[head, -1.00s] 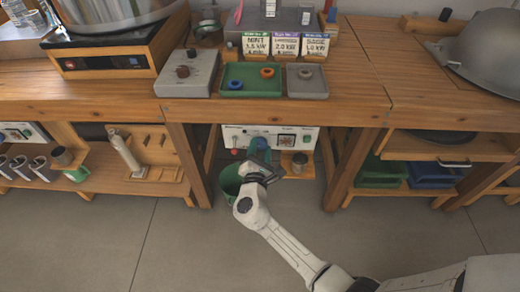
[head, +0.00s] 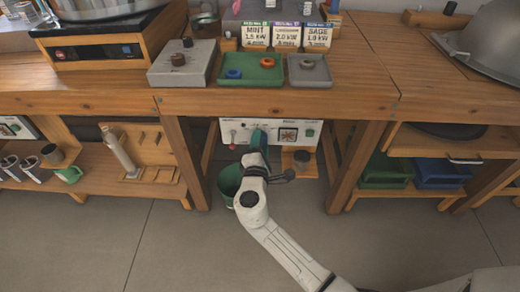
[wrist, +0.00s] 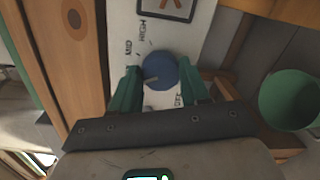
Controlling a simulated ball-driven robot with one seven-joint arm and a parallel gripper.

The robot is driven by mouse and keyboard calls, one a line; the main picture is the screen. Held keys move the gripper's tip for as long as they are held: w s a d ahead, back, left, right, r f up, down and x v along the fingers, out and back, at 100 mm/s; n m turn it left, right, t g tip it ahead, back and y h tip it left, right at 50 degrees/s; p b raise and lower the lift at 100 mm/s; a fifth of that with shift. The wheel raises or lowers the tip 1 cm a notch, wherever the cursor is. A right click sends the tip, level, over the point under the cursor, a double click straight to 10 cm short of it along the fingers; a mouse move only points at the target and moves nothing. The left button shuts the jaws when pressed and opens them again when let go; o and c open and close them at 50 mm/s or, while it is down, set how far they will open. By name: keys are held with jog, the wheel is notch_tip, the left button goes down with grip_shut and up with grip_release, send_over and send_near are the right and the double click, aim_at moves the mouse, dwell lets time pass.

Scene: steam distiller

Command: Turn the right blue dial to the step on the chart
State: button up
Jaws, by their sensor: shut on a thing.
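The blue dial (wrist: 160,66) is on the white panel in the wrist view, between the two green fingers of my gripper (wrist: 159,84). My gripper is shut on it. A light pointer line on the dial points to the picture's left, roughly between the MID print and the print below it. MID and HIGH (wrist: 141,31) are printed beside the dial; lower prints are partly hidden. In the head view my gripper (head: 257,143) reaches the white panel (head: 270,125) under the bench and hides the dial. Cards reading MINT, a blurred name and SAGE (head: 318,36) stand on the bench.
A green bucket (head: 230,182) stands below the panel, close to my arm; it also shows in the wrist view (wrist: 290,99). Wooden bench legs (head: 187,165) flank the panel. A small wooden stand (head: 298,163) is right of my gripper. Open floor lies in front.

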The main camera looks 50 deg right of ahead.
jog(key=shift+f+m+b, duration=0.15)
jog(key=shift+m+b, duration=0.45)
jog(key=shift+m, duration=0.1)
jog(key=o, duration=1.1)
jog(key=shift+c, duration=0.2)
jog(key=p+v, duration=0.2)
jog(key=v, duration=0.8)
jog(key=shift+s+a+r, duration=0.2)
jog(key=shift+s+a, duration=0.1)
